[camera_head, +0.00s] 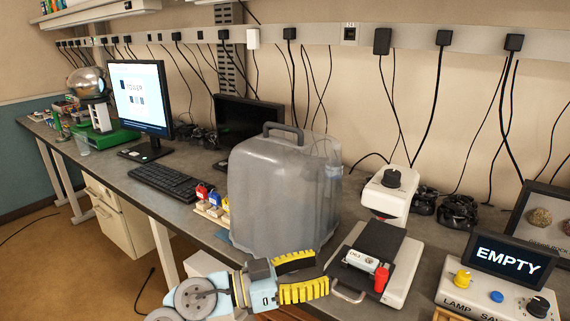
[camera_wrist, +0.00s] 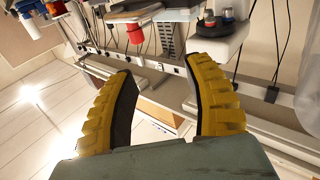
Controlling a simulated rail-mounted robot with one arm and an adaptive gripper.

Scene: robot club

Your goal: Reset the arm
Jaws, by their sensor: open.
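My gripper (camera_head: 326,274) shows at the lower middle of the head view, in front of the bench's front edge. Its yellow, ribbed fingers are apart and nothing is between them. In the wrist view my gripper (camera_wrist: 165,90) also shows open and empty, with the bench and wall strip beyond the fingers in a tilted view. My pale blue forearm reaches in from the bottom of the head view. The fingers are close to the translucent grey case (camera_head: 270,190) in the picture; I cannot tell whether they touch it.
Right of my gripper stands a white device (camera_head: 372,262) with a dark top and a red knob. Farther right are a control box (camera_head: 497,290) and an "EMPTY" screen (camera_head: 508,262). A keyboard (camera_head: 166,184) and monitor (camera_head: 140,97) stand left. Floor at the left is mostly clear.

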